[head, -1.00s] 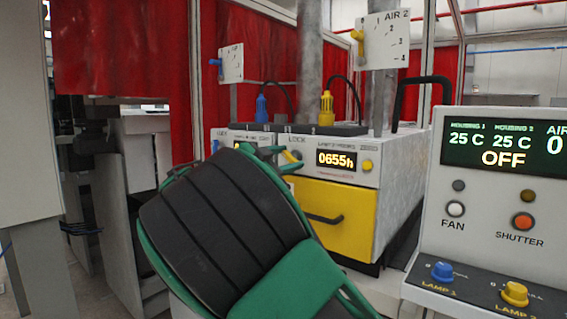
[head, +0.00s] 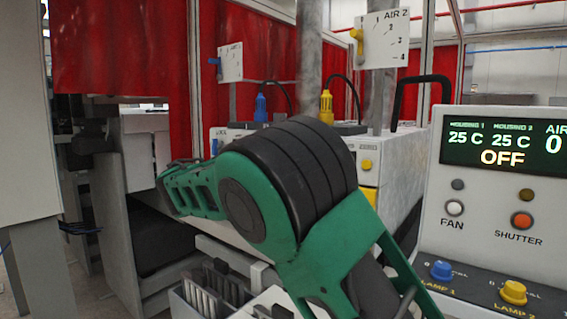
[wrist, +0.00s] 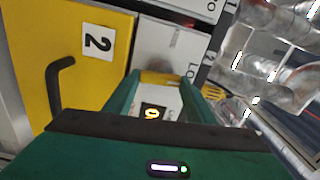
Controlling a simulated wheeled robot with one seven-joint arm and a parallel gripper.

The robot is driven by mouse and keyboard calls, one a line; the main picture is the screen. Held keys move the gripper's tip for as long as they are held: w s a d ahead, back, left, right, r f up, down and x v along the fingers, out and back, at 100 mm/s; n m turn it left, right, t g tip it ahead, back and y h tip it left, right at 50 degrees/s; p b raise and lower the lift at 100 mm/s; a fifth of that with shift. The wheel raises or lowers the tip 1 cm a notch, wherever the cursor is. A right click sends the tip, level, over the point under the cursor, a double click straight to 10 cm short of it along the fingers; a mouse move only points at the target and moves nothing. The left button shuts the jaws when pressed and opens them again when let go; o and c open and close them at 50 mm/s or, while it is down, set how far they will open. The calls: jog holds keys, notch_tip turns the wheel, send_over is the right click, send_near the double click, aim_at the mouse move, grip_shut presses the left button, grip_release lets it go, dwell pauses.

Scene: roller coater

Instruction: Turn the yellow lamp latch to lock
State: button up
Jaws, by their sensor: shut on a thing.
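In the wrist view, the two green fingers of my gripper (wrist: 161,86) are shut on the yellow lamp latch (wrist: 160,77), which shows as a small yellow bar between the fingertips. The latch sits on a pale panel beside the yellow lamp drawer (wrist: 112,22), which is marked 2 and has a dark handle. Part of a "Lo..." label shows near the latch; the latch's exact angle is hard to tell. In the head view, my arm hides the latch, my fingertips and most of the yellow drawer (head: 369,196).
The control panel (head: 500,165) with its screen, buttons and lamp knobs stands at the right. A yellow button (head: 366,164) shows beside my arm. Lamp cables and the AIR 2 plate (head: 385,40) are behind. An open bin (head: 222,285) with grey pieces is below my arm.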

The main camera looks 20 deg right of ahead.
jog(key=shift+s+d+f+m, duration=0.1)
jog(key=shift+f+m, duration=0.1)
jog(key=shift+m, duration=0.4)
jog(key=o, duration=1)
jog(key=shift+o, duration=0.2)
jog(key=shift+r, duration=0.1)
